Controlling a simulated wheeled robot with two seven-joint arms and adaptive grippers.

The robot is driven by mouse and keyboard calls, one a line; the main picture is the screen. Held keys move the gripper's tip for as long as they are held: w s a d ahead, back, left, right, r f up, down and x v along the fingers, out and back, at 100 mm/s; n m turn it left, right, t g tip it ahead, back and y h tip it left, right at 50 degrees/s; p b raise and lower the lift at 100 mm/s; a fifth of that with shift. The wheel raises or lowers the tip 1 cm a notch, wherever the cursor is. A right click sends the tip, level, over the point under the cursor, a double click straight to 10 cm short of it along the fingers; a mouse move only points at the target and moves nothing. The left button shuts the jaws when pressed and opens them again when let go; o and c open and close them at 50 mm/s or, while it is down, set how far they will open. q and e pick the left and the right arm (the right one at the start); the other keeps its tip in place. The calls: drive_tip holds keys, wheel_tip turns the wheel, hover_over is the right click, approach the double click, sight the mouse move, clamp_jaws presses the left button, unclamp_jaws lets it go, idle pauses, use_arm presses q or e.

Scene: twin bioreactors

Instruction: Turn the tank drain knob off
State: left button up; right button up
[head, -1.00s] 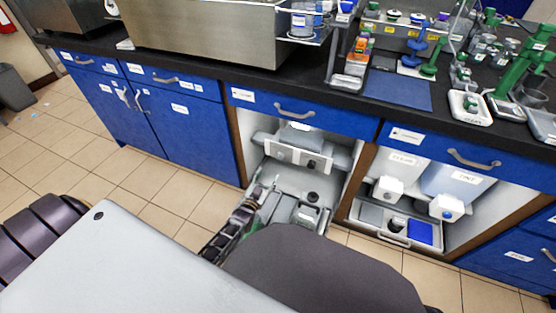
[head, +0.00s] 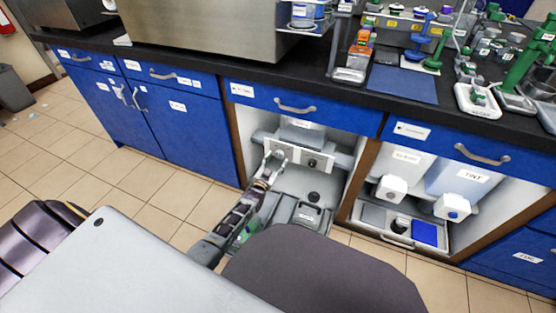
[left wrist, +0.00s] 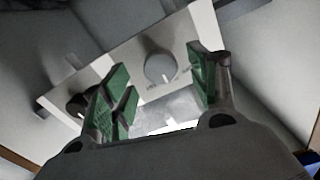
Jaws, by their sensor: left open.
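A white control panel (head: 297,157) sits inside the open cabinet bay below the counter. It carries a pale grey round knob (left wrist: 159,68) and a black knob (head: 312,163). The black knob also shows at the left in the left wrist view (left wrist: 79,104). The small labels are too blurred to tell which is the tank drain knob. My left gripper (head: 274,158) is at the panel, in front of the pale knob. In the left wrist view its green-padded fingers (left wrist: 160,92) are open on either side of the pale knob, with gaps. My right gripper is not in view.
The bay has brown side walls, and a grey unit (head: 300,210) lies low in it. The black counter (head: 210,70) and blue drawers (head: 290,103) overhang the bay.

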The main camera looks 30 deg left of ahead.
sight(279, 156)
use_arm(q)
drive_tip(key=shift+w+a+b, duration=0.1)
drive_tip(key=shift+w+b, duration=0.45)
drive_tip(key=shift+w, duration=0.95)
drive_tip(key=c, duration=1)
